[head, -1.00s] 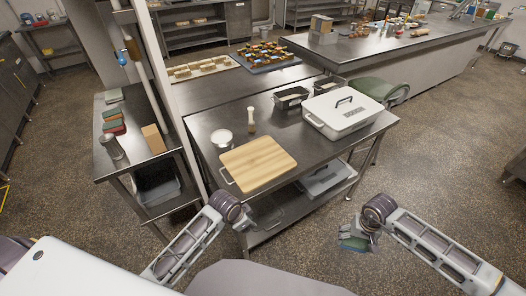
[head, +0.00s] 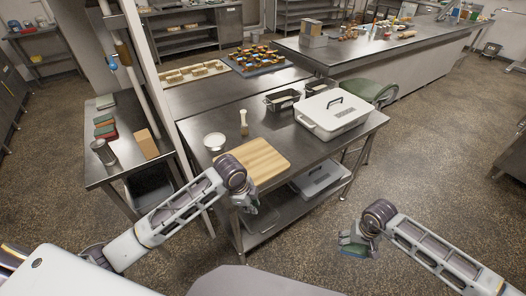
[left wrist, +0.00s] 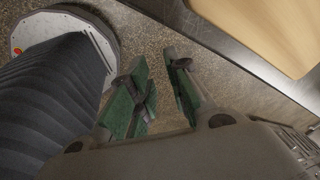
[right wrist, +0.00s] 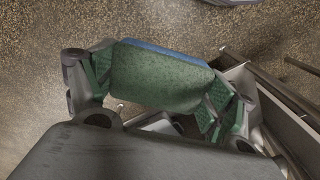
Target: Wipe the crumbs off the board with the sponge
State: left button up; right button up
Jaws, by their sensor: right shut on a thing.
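The pale wooden board (head: 262,158) lies on the near-left part of the steel table. No crumbs can be made out on it at this size. A corner of the board shows in the left wrist view (left wrist: 285,30). My right gripper (head: 352,243) is shut on the sponge (right wrist: 160,78), a green block with a blue layer, held above the floor to the right of the table. My left gripper (left wrist: 162,92) is open and empty, with a gap between its green-padded fingers.
On the table (head: 205,158) stand a white round dish (head: 214,141), a wooden-handled brush-like item (head: 244,124), black tins (head: 282,101) and a large white lidded box (head: 338,116). A side shelf at left holds a metal cylinder (head: 104,152) and a brown block (head: 146,144).

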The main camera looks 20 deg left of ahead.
pick_arm(q)
jog(key=shift+w+a+r+m+g+y, duration=0.2)
jog(key=shift+w+a+r+m, duration=0.35)
jog(key=shift+w+a+m, duration=0.3)
jog(key=shift+w+a+r+m+g+y, duration=0.1)
jog(key=shift+w+a+r+m+y, duration=0.1)
jog(key=shift+w+a+r+m, duration=0.5)
jog(key=w+a+r+m, duration=0.2)
jog(key=a+r, duration=0.2)
jog(key=a, duration=0.3)
jog(key=w+a+r+m+g+y, duration=0.1)
jog(key=w+a+r+m, duration=0.2)
jog(key=a+r, duration=0.2)
jog(key=shift+w+a, duration=0.2)
jog(key=shift+a, duration=0.75)
jog(key=shift+f, duration=0.1)
jog(key=shift+f+p, duration=0.3)
jog(key=shift+f, duration=5.6)
